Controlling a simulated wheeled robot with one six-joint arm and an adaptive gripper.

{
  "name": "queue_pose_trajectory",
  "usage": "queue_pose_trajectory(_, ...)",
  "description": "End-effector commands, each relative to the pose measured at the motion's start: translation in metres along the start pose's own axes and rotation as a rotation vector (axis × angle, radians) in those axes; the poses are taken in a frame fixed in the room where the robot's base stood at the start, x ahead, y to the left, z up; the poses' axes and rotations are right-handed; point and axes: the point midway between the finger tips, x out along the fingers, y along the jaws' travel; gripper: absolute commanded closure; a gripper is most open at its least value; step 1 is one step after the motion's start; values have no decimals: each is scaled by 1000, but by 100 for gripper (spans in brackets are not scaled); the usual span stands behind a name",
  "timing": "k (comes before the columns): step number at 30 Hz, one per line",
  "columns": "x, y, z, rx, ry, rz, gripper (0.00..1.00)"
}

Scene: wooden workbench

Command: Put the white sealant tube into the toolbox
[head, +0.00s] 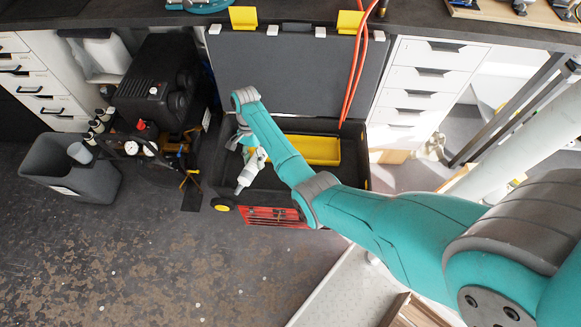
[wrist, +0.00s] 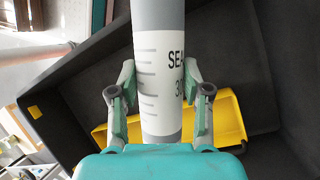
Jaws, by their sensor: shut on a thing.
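The white sealant tube (head: 248,172) is held by my gripper over the left part of the open toolbox, with its narrow end towards the lower left in the head view. In the wrist view the tube (wrist: 160,70), grey with a white printed label, runs up between the two fingers. My gripper (wrist: 160,85) is shut on it. The black toolbox (head: 290,68) stands on the floor with its lid raised and a red front. Its dark inside wall also shows in the wrist view (wrist: 225,50). How high the tube is above the toolbox floor is hard to tell.
A yellow tray (head: 312,150) lies inside the toolbox at the back. A black compressor (head: 155,85) and a grey bin (head: 70,168) stand to the left. White drawers (head: 425,80) stand to the right. An orange hose (head: 357,65) hangs in front of the lid.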

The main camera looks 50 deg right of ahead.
Motion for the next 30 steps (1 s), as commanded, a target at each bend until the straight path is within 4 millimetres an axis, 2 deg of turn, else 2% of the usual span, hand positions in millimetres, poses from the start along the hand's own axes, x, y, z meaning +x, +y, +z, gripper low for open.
queue_pose_trajectory(1, 1, 11, -10, 105, -30, -43, 100)
queue_pose_trajectory(6, 0, 40, -30, 477, -131, -189, 100)
queue_pose_trajectory(14, -4, 86, -49, 1015, -287, -399, 100)
queue_pose_trajectory(18, 5, 102, -58, 1237, -361, -483, 100)
queue_pose_trajectory(23, 32, 106, -72, 1376, -409, -537, 100)
queue_pose_trajectory(30, 64, 100, -86, 1413, -419, -552, 100)
